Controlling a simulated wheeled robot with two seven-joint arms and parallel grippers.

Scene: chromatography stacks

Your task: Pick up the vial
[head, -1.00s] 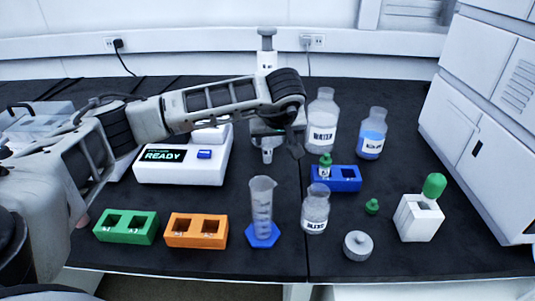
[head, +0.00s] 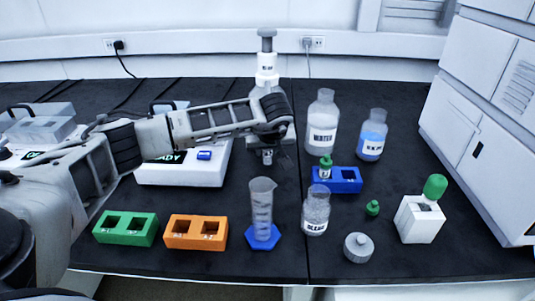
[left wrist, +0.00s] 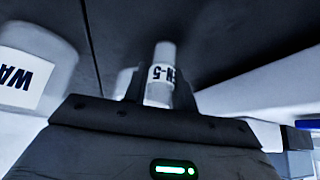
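A small pale vial (left wrist: 160,93), with a label that reads in part "N-5", shows in the left wrist view between the two dark fingers of my left gripper (left wrist: 162,88). The fingers lie close along both sides of it. I cannot tell whether they touch it. In the head view my left gripper (head: 281,156) points down in front of the white pump-topped apparatus (head: 267,68). A small pale piece, likely this vial (head: 267,157), shows beside its fingers. Another vial (head: 326,167), with a green cap, stands in the blue rack (head: 346,180). My right gripper is not in view.
Two labelled bottles, one clear (head: 321,120) and one blue (head: 371,138), stand behind the blue rack. A graduated cylinder (head: 262,205), a small bottle (head: 316,212), an orange rack (head: 182,232) and a green rack (head: 112,229) stand nearer the front.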

